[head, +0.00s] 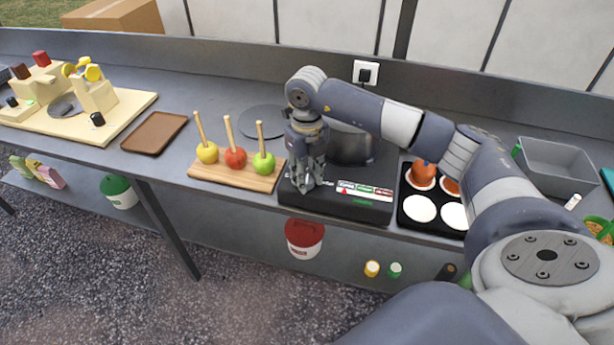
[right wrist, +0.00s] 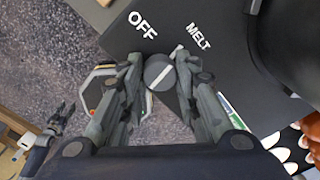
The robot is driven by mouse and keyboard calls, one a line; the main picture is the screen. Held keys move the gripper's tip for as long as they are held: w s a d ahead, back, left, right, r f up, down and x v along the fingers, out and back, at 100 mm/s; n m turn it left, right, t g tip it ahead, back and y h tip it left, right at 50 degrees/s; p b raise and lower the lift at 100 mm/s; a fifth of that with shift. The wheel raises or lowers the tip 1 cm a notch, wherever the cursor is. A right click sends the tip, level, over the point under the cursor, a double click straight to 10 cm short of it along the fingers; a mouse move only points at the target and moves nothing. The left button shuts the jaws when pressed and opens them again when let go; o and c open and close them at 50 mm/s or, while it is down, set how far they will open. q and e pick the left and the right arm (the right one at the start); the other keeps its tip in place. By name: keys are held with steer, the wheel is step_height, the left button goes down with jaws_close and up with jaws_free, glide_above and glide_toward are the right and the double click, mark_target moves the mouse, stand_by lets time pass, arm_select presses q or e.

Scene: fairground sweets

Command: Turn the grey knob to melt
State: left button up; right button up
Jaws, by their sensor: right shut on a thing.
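The black cooker (head: 335,205) stands on the counter with a dark metal pot (head: 350,148) on it, partly behind my right arm. My right gripper (head: 306,185) reaches down at the cooker's front left corner. In the right wrist view its fingers are shut on the round grey knob (right wrist: 159,72), one on each side. A white line on the knob slants up to the right, toward the MELT side. The white OFF label (right wrist: 142,25) and MELT label (right wrist: 198,35) are beside it. In the head view the knob is hidden by the gripper.
Apples on sticks stand on a wooden board (head: 225,178) left of the cooker. A black tray (head: 407,206) with white rounds and orange-red things is at its right, near my arm. A brown tray (head: 155,133) and a grey bin (head: 557,165) are farther out.

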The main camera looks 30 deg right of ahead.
steer(key=shift+m, duration=0.8)
steer(key=shift+r, duration=0.1)
steer(key=o, duration=1.1)
step_height(320, 180, up, 12)
